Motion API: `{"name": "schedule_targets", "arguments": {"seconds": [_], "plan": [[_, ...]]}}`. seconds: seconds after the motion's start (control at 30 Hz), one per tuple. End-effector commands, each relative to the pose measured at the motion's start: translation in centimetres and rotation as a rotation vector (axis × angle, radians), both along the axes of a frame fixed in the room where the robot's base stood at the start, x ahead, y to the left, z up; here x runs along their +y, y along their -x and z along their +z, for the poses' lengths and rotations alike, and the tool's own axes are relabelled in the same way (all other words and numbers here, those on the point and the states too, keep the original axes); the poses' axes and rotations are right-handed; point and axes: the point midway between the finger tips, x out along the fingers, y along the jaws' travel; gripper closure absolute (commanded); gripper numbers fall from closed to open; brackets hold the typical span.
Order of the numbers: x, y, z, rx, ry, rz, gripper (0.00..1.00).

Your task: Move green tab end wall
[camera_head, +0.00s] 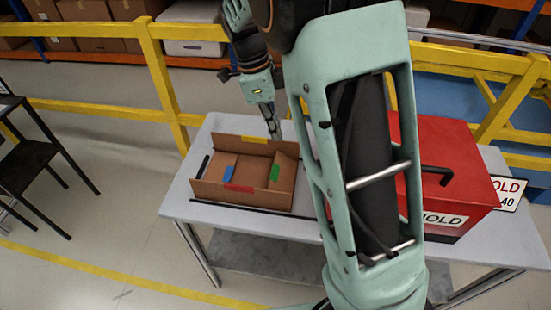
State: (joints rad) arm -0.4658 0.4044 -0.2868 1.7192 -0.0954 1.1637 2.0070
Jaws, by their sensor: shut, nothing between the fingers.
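An open cardboard box (215,203) stands on the grey table. A green tab (275,173) is on the box's right end wall (284,178), which leans inward or stands inside the right end; I cannot tell which. A blue tab (229,174) is toward the left inside. A red tab (239,188) is on the near side and a yellow tab (255,139) on the far wall. My gripper (274,134) is shut and empty, pointing down at the box's far right corner, close to the far wall. Whether it touches the wall is unclear.
The grey table (180,206) has a red case (450,165) with a black handle on its right. My arm hides the table between box and case. Yellow railing (165,85) runs behind. A dark chair (28,155) stands at left.

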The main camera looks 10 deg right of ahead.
Motion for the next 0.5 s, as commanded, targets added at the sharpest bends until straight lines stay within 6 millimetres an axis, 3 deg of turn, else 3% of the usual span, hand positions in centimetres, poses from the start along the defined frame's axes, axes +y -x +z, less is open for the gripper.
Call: {"name": "schedule_targets", "arguments": {"seconds": [0.13,0.27,0.5], "plan": [[-0.4,0.4,0.6,-0.048,-0.032,-0.099,1.00],[-0.6,0.5,-0.3,-0.052,-0.035,-0.115,1.00],[-1.5,0.9,-4.6,-0.047,-0.031,-0.114,1.00]]}}
